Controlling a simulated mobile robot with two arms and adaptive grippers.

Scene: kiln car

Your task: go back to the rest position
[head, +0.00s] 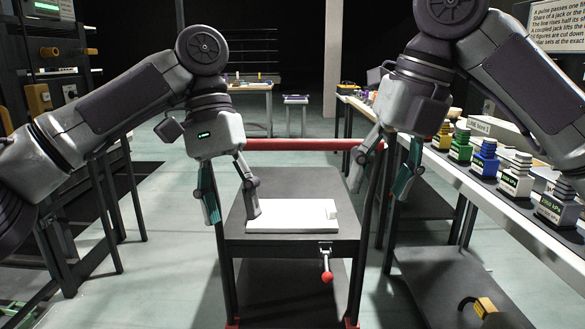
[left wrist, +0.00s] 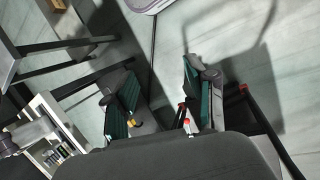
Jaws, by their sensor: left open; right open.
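The kiln car (head: 290,195) is a dark cart with a red bar (head: 300,145) at its back. A white slab (head: 290,217) lies on its top, with a small raised white piece at the right end. My left gripper (head: 231,208) is open and empty; it hangs at the left of the car's top, one finger in front of the slab. Its teal-padded fingers also show apart in the left wrist view (left wrist: 160,98). My right gripper (head: 384,180) is open and empty, hanging at the car's right side near the bench.
A lever with a red knob (head: 327,276) hangs at the car's front. A long bench (head: 460,170) on the right bears labelled stacks, including a blue one (head: 485,155). A yellow and black object (head: 484,306) lies on a low shelf. A dark rack (head: 50,75) stands left.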

